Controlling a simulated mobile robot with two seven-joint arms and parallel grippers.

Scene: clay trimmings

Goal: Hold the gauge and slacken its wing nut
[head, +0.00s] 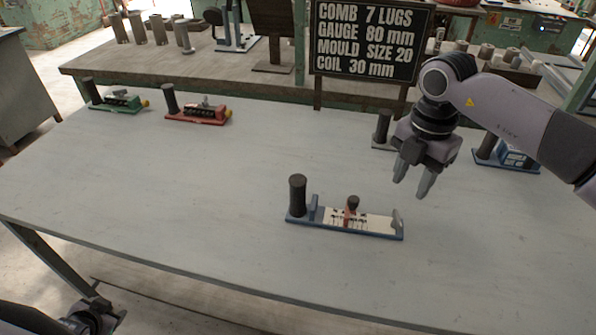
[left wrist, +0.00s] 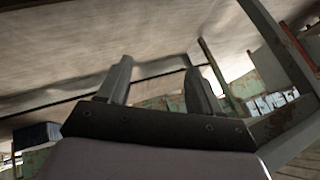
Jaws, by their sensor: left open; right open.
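The gauge (head: 372,222) lies on the table, a blue base with a pale scale plate, a dark upright post at its left end and a reddish slider. A dark knob, which looks like the wing nut (head: 353,202), stands on the slider. My right gripper (head: 412,186) is open and empty, pointing down above the table, behind and to the right of the gauge. My left gripper (left wrist: 163,75) is open and empty in the left wrist view, below the table's underside. In the head view only part of my left arm shows at the bottom left corner.
A green tool (head: 116,103) and a red tool (head: 197,115) stand at the table's back left. A blue tool (head: 510,158) stands at the right. A sign (head: 369,40) reads "GAUGE 80 mm" among other lines. The table (head: 190,200) left of the gauge is clear.

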